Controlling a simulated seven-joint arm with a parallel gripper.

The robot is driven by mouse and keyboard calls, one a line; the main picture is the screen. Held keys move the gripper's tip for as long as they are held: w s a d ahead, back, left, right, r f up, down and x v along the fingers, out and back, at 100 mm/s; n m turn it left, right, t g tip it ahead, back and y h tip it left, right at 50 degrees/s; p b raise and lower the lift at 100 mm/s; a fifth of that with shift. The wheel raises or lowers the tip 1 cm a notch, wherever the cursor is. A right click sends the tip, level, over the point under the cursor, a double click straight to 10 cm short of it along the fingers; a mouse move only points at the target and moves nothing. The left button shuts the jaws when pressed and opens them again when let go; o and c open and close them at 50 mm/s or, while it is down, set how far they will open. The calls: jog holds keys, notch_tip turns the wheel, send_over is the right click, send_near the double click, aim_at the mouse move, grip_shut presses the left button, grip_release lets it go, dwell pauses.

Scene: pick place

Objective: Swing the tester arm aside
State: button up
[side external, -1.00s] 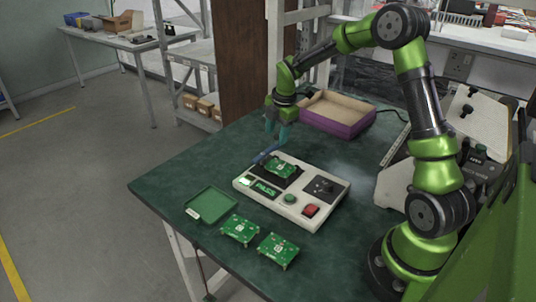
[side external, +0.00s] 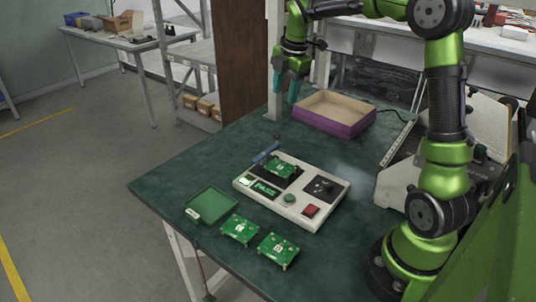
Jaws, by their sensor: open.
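The white tester (side external: 318,211) lies on the green bench mat. A green circuit board (side external: 281,168) sits in its dark nest at the back left of the tester. The blue tester arm (side external: 265,153) lies out past the back left edge of the tester, off the board. A lit green panel (side external: 265,190) on the tester appears to read PASS. My gripper (side external: 285,92) is open and empty, raised well above the mat behind the tester, left of the purple box.
A purple-sided open box (side external: 350,125) stands at the back and looks empty. A green tray (side external: 212,206) lies left of the tester. Two circuit boards (side external: 240,229) (side external: 278,251) lie at the front edge. The mat between tester and box is clear.

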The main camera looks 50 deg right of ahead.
jog(key=shift+s+r, duration=0.2)
jog(key=shift+r, duration=0.9)
